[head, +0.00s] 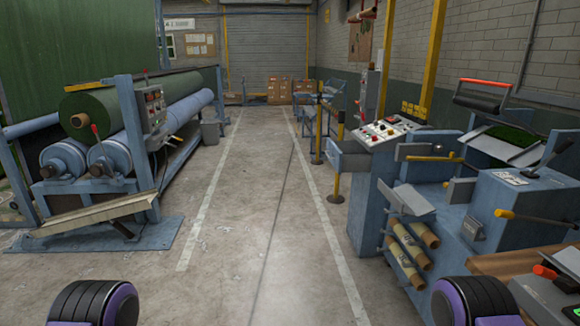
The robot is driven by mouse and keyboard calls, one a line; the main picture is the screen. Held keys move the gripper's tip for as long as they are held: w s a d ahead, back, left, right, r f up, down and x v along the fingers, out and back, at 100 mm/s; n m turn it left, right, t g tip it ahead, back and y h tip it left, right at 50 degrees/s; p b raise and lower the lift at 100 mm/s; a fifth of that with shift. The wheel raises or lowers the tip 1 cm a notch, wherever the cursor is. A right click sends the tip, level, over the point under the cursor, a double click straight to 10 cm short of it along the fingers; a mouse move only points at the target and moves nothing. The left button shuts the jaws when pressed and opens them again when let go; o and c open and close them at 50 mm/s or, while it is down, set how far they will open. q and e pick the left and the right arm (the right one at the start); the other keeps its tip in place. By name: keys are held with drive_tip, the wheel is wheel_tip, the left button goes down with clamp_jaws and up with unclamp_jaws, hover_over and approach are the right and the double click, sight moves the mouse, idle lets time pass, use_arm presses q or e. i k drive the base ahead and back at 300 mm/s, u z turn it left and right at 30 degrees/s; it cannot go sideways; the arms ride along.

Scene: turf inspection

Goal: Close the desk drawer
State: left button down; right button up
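A wooden top (500,263), perhaps part of a desk, shows at the lower right and is cut off by the frame edge. Only rounded black and purple parts of my two arms show at the bottom left and bottom right. Neither gripper is in the picture, so their distance from any drawer cannot be told.
A clear concrete aisle (255,220) runs ahead between white lines to cardboard boxes (280,91) and a roller shutter (268,45). A turf-roll machine (110,118) stands left. Blue machines with a control panel (390,130) and protruding yellow-handled levers (520,216) stand right.

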sight(353, 154)
drive_tip(key=u, duration=0.5)
drive_tip(key=i, duration=2.25)
drive_tip(key=z, duration=0.45)
drive_tip(key=i, duration=1.35)
drive_tip(key=z, duration=0.95)
